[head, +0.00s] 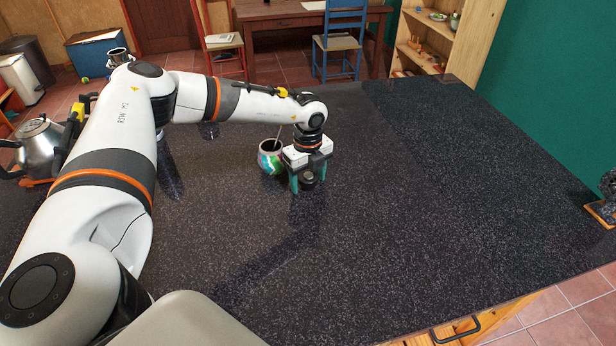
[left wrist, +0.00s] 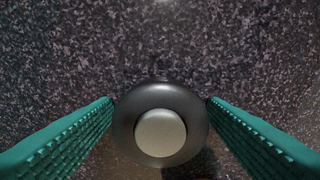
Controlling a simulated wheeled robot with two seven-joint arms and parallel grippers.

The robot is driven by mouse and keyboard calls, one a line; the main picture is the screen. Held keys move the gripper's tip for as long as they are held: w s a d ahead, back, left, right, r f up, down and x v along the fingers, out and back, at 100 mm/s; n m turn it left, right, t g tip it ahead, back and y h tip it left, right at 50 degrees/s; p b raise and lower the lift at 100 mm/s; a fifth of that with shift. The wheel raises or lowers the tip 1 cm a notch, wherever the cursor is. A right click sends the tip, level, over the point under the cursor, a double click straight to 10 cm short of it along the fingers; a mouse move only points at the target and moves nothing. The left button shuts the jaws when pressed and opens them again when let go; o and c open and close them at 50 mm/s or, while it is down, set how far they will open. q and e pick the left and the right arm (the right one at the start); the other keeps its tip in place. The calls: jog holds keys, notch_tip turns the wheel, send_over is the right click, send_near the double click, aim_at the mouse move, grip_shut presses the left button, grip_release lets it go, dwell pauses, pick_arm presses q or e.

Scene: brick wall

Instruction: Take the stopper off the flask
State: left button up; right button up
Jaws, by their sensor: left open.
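My left gripper (head: 308,185) points straight down over the dark counter, its two teal fingers open. Between the fingers is a small dark round thing, which I take to be the flask (head: 308,175), mostly hidden by the gripper. In the left wrist view the flask shows from above as a dark ring (left wrist: 122,133) around a light grey round top, likely the stopper (left wrist: 160,132). The left gripper's fingers (left wrist: 160,105) stand on either side of the dark ring, very near it; I cannot tell whether they touch. My right gripper is not in view.
A colourful cup (head: 268,160) with a thin stick in it stands close to the left of the gripper. A metal kettle (head: 38,145) stands at the far left. A dark object on a wooden base (head: 600,213) is at the right edge. The counter's right half (head: 440,190) is clear.

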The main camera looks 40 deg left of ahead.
aim_at(308, 174)
pick_arm(q)
notch_tip(308, 174, up, 12)
jog(key=b, duration=0.1)
jog(key=shift+r+b, duration=0.15)
jog(key=shift+b, duration=0.25)
